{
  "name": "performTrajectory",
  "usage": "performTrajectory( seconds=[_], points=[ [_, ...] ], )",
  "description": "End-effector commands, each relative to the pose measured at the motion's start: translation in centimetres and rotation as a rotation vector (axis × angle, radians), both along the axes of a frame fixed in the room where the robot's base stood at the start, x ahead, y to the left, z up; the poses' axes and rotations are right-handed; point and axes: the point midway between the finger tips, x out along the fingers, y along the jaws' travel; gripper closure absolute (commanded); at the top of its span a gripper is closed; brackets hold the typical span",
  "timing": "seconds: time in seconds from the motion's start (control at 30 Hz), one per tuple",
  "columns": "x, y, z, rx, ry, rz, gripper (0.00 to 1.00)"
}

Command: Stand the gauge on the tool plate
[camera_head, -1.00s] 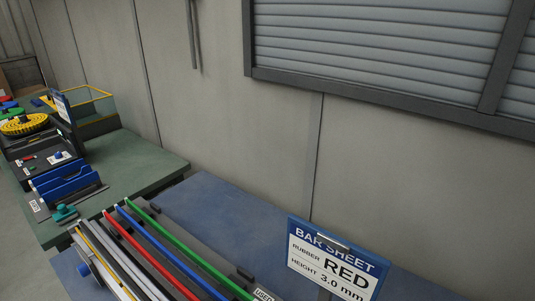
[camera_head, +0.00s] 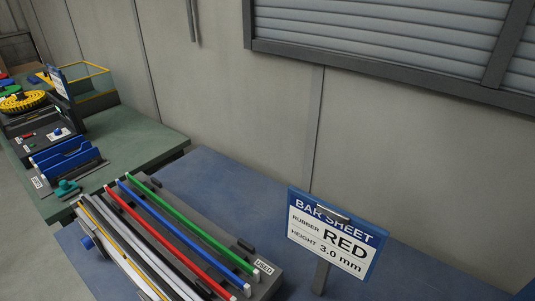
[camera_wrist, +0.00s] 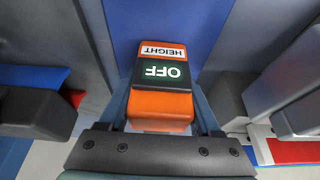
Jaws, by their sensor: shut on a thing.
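The gauge (camera_wrist: 160,104) is an orange block with a dark panel reading OFF and a white HEIGHT label, its lettering upside down in the wrist view. My gripper (camera_wrist: 163,118) is shut on it, with blue-grey finger sides along both flanks. The gauge's lower end is hidden behind the dark bar of my gripper. Neither shows in the head view. I cannot tell for certain which surface is the tool plate. A dark plate (camera_head: 39,183) with blue racks and a teal knobbed piece (camera_head: 67,188) lies on the green bench at the left.
On the blue bench (camera_head: 215,172) stands a bar rack with red (camera_head: 165,237), blue and green strips, marked USED (camera_head: 264,266). A sign (camera_head: 335,240) reads RED, 3.0 mm. A black tray and a yellow wheel (camera_head: 22,101) stand farther left. The wall closes the back.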

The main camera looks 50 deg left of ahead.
Motion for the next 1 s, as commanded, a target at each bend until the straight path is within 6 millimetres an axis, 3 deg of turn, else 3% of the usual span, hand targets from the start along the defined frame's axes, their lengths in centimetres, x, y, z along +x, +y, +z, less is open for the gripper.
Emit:
performTrajectory(
  seconds=[0.07, 0.1, 0.27, 0.67, 1.0],
  points=[
    [-0.1, -0.1, -0.1, -0.002, 0.003, 0.000, 1.00],
    [-0.1, -0.1, -0.1, -0.002, 0.003, 0.000, 0.28],
    [-0.1, -0.1, -0.1, -0.002, 0.003, 0.000, 0.00],
    [-0.4, -0.2, 0.7, -0.001, 0.002, 0.000, 0.00],
    [-2.7, -0.7, 6.4, 0.001, 0.001, -0.001, 0.00]
  ],
)
